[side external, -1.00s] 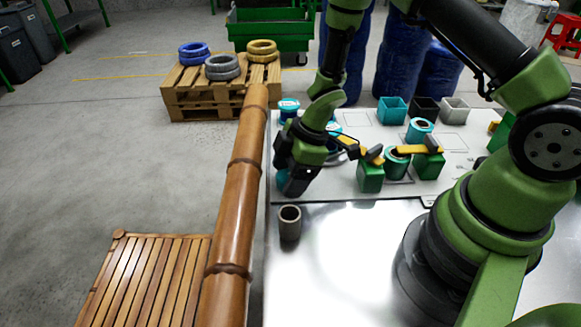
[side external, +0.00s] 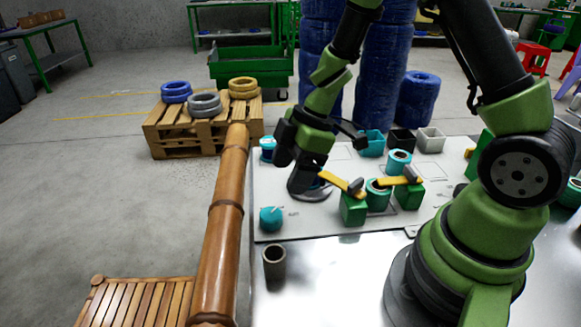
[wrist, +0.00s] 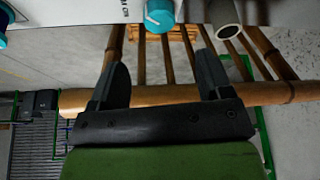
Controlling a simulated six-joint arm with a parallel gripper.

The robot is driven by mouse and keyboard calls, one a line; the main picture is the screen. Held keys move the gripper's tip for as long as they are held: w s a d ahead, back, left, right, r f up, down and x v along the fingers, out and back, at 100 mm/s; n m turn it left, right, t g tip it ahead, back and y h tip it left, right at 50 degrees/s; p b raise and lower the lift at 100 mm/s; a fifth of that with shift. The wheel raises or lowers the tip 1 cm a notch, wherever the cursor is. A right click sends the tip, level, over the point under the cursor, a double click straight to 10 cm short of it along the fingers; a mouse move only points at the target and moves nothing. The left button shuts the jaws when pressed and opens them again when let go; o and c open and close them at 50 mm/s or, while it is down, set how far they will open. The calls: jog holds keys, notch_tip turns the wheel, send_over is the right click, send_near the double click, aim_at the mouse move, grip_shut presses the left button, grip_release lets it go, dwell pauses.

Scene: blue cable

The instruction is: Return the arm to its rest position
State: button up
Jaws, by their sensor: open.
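My gripper (wrist: 161,72) is open in the wrist view, with nothing between its two dark fingers. In the side view, my gripper (side external: 308,172) hangs over the left part of the light work board (side external: 328,214), apart from the teal round item. That teal item (side external: 271,218) stands near the board's front left corner. It also shows at the top of the wrist view (wrist: 159,15), beyond the fingertips. The task names no other object, and no blue cable can be made out clearly.
A grey hollow cup (side external: 274,262) stands in front of the board. Green blocks (side external: 353,209) with yellow bars and a teal spool (side external: 378,194) are right of my gripper. Open bins (side external: 431,140) stand behind. A bamboo rail (side external: 226,210) runs along the left edge. The front metal surface is mostly clear.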

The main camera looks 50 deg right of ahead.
jog(key=d+r+m+t+h, duration=0.3)
jog(key=r+m, duration=0.2)
jog(key=r, duration=0.4)
jog(key=d+r+m+t+h, duration=0.3)
jog(key=r+m, duration=0.1)
jog(key=r, duration=0.4)
jog(key=s+a+r+m+y, duration=0.1)
jog(key=s+a+m+y, duration=0.1)
jog(key=s, duration=0.5)
jog(key=s+a+r+m+g+y, duration=0.1)
jog(key=s+a+m, duration=0.3)
jog(key=s, duration=0.4)
jog(key=shift+a+r+m+y, duration=0.4)
jog(key=shift+a+r+y, duration=0.15)
jog(key=shift+a, duration=0.3)
